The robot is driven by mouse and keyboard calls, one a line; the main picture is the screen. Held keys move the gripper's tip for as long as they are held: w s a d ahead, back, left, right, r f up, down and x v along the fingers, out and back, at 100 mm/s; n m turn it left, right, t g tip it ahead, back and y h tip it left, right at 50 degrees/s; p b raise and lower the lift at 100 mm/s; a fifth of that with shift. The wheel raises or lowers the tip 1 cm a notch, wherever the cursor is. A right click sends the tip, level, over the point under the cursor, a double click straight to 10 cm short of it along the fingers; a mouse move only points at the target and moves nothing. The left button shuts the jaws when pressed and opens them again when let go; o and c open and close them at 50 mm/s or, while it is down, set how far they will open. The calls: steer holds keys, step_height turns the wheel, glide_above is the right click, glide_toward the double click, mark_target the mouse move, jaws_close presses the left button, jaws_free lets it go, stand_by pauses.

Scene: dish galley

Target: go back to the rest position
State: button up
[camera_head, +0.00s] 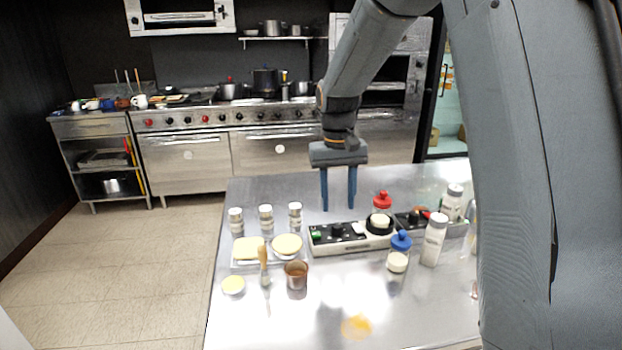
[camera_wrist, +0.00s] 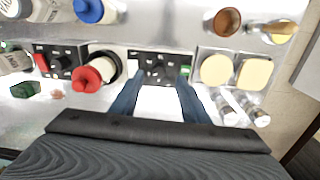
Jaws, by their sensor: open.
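My gripper (camera_head: 338,190) hangs pointing down above the far part of the steel table (camera_head: 250,325). Its two blue fingers are apart, with nothing between them. In the wrist view my gripper (camera_wrist: 157,92) also shows open and empty, with the fingers in front of a black control panel (camera_wrist: 160,68). That panel (camera_head: 338,232) sits on the table below and nearer than the fingers in the head view. The gripper appears clear of everything. No separate marker of a rest position shows.
A red-capped bottle (camera_head: 382,200), a blue-capped bottle (camera_head: 399,252) and white shakers (camera_head: 434,240) stand on the right. More shakers (camera_head: 266,218), round yellow-topped dishes (camera_head: 287,246) and a copper cup (camera_head: 296,275) are on the left. Stoves (camera_head: 185,165) line the back wall.

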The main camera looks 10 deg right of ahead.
steer(key=shift+n+t, duration=0.3)
steer(key=shift+t, duration=0.2)
steer(key=s+f, duration=0.2)
steer(key=s, duration=0.6)
steer(key=s+f, duration=0.2)
steer(key=s, duration=0.5)
steer(key=s+f, duration=0.3)
steer(key=s, duration=0.5)
steer(key=shift+s+d, duration=0.3)
steer(key=shift+c, duration=0.3)
